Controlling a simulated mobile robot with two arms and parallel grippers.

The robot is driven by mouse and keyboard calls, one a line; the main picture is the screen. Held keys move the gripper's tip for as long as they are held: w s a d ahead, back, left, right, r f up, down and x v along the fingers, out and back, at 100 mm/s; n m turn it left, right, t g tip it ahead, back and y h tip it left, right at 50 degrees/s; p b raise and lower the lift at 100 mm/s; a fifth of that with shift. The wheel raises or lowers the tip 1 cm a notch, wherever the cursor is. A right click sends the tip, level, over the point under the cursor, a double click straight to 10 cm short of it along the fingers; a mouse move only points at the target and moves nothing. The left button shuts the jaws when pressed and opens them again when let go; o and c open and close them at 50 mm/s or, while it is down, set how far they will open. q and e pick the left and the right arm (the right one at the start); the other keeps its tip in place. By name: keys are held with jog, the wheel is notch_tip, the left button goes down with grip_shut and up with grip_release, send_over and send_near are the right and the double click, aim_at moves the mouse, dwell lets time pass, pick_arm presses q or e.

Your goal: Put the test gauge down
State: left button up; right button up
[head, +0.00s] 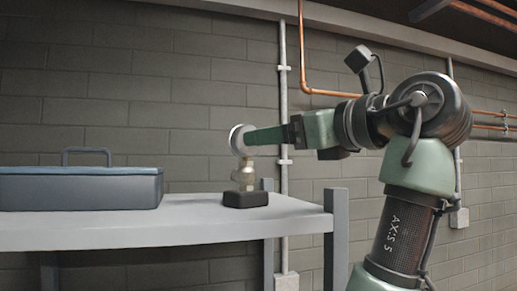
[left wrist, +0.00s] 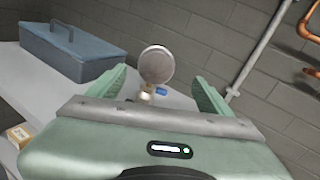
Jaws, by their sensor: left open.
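The test gauge (head: 236,141) has a round, pale face and a brass fitting (head: 244,173) below it. It stands upright on a small dark block (head: 245,199) on the grey table. The gauge also shows in the left wrist view (left wrist: 156,65), seen between the fingers. My left gripper (head: 249,137) is at the height of the gauge's round head, its fingers pointing left. In the left wrist view its two green fingers (left wrist: 160,82) are spread apart on either side of the gauge. Whether a finger touches the gauge cannot be told. My right gripper is not in view.
A blue-grey toolbox (head: 80,189) with a handle stands on the table (head: 190,229), left of the gauge. A small cardboard box (left wrist: 20,134) shows at lower left in the wrist view. A block wall with a grey conduit (head: 283,100) and copper pipes (head: 303,60) rises behind.

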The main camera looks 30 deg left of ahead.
pick_arm(q)
jog(key=shift+v, duration=1.15)
